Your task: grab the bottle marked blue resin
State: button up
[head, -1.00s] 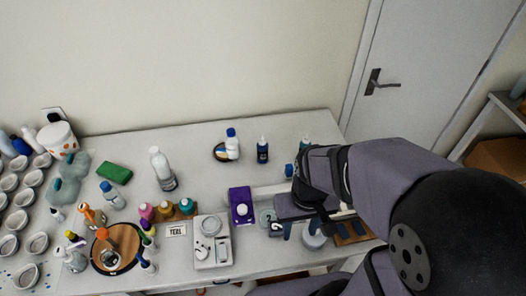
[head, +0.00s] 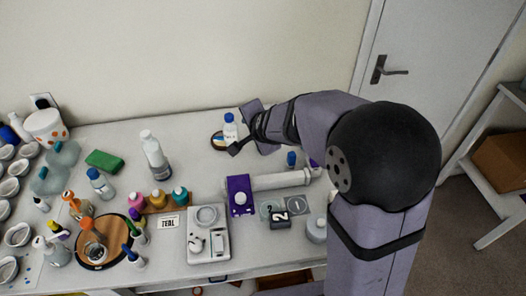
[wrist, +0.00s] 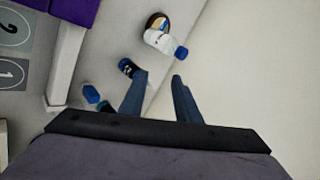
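A small dark bottle (wrist: 126,67) with a blue band shows in the wrist view, right by the tip of my left finger; I cannot tell if they touch. My arm hides it in the head view. A clear-white bottle with a blue cap (head: 230,131) stands on a round coaster; it also shows in the wrist view (wrist: 158,40), beyond the fingertips. No label reading blue resin is legible on either. My gripper (head: 243,128) is open and empty, close to the white bottle in the head view; its two fingers are apart in the wrist view (wrist: 158,77).
A blue cap (wrist: 91,93) shows left of my fingers. Several bottles and cups crowd the left. The back wall is close behind the gripper.

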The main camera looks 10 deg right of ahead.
jog(key=w+m+t+h+b, duration=0.4)
jog(key=w+m+t+b, duration=0.15)
jog(key=w+m, duration=0.65)
jog(key=d+m+h+b, duration=0.2)
jog(key=m+h, duration=0.1)
jog(key=m, duration=0.3)
jog(key=d+f+m+g+h+b, duration=0.1)
jog(key=d+m+h+b, duration=0.1)
jog(key=m, duration=0.4)
jog(key=d+m+g+h+b, duration=0.1)
jog(key=d+m+h+b, duration=0.1)
jog(key=m, duration=0.5)
jog(key=shift+s+f+h+b, duration=0.15)
jog(key=shift+h+b, duration=0.2)
jog(key=shift+h, duration=0.3)
jog(key=shift+s+f+h+b, duration=0.15)
jog(key=shift+h+b, duration=0.2)
jog(key=shift+h, duration=0.3)
jog(key=shift+w+f+p, duration=0.1)
jog(key=shift+f+p, duration=1.05)
jog(key=shift+f, duration=1.95)
jog(key=shift+w+d+f, duration=0.15)
jog(key=shift+f, duration=0.2)
jog(key=shift+p+x, duration=0.45)
jog(key=shift+x, duration=0.8)
